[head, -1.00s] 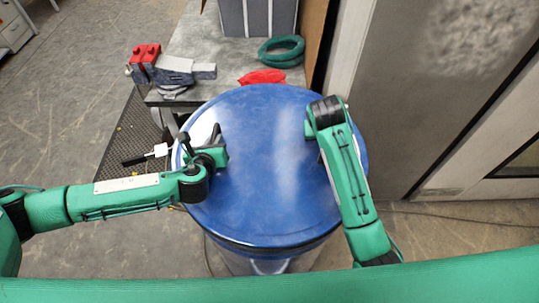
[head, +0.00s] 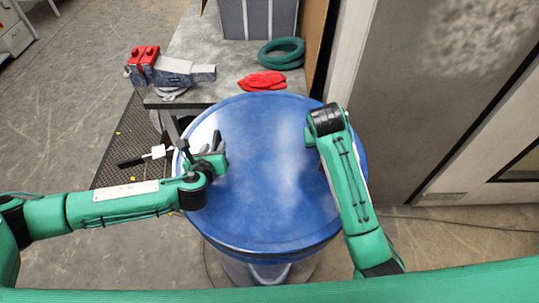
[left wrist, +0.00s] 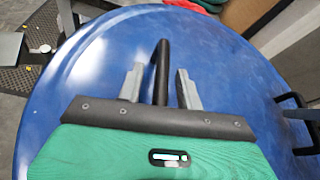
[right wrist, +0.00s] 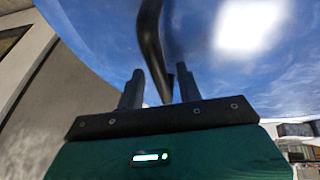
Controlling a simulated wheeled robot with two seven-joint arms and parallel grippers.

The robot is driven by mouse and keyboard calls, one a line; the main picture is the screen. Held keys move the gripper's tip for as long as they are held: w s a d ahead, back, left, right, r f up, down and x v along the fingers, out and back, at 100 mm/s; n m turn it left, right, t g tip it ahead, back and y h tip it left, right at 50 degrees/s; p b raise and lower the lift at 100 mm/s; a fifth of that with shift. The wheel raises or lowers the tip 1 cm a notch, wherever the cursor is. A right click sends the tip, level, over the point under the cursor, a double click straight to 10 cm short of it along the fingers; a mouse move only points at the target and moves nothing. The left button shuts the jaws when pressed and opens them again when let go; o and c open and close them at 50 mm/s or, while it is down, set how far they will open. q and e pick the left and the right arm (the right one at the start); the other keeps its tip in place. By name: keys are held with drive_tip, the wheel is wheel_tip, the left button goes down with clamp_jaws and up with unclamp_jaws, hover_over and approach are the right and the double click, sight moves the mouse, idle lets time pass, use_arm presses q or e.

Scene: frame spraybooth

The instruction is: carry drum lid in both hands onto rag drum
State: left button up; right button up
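The blue round drum lid (head: 275,180) lies level over the top of the rag drum (head: 240,268), whose grey body shows below it. No gap between them can be made out. My left gripper (head: 216,148) is at the lid's left side. In the left wrist view its fingers (left wrist: 160,88) stand apart on either side of a black handle (left wrist: 161,62), with space beside it. My right gripper is hidden behind its own arm in the head view. In the right wrist view its fingers (right wrist: 160,90) stand apart around the other black handle (right wrist: 150,40).
A wall and door stand close at right. A dark mat (head: 130,145) lies at left; floor is open there.

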use_arm(q)
drive_tip(key=v, duration=1.1)
drive_tip(key=shift+s+r, duration=0.1)
drive_tip(key=shift+s, duration=0.3)
drive_tip(key=shift+a, duration=0.1)
use_arm(e)
drive_tip(key=v, duration=0.7)
drive_tip(key=shift+r, duration=0.25)
drive_tip(key=shift+s+a, duration=0.1)
